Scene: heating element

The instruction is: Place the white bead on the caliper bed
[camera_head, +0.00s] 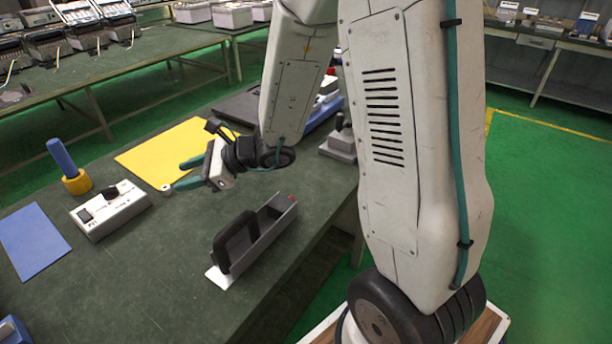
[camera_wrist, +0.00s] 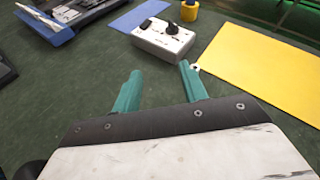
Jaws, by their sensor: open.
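My gripper (camera_head: 178,176) is open over the table, near the corner of a yellow mat. Its two teal fingers also show in the wrist view (camera_wrist: 158,72), with nothing between them. A small white bead (camera_wrist: 195,67) with a dark hole lies by the tip of the right finger in the wrist view, outside the gap, at the mat's edge. It shows as a tiny pale spot (camera_head: 166,188) by the nearer fingertip in the head view. I cannot tell whether the finger touches it. I cannot clearly identify the caliper bed.
A white box with black controls (camera_head: 110,209) and a yellow holder with a blue rod (camera_head: 77,182) stand to the left. A grey tray with a black handle (camera_head: 262,243) stands in front. The yellow mat (camera_head: 150,160) and a blue mat (camera_head: 32,240) lie flat. Green table between is clear.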

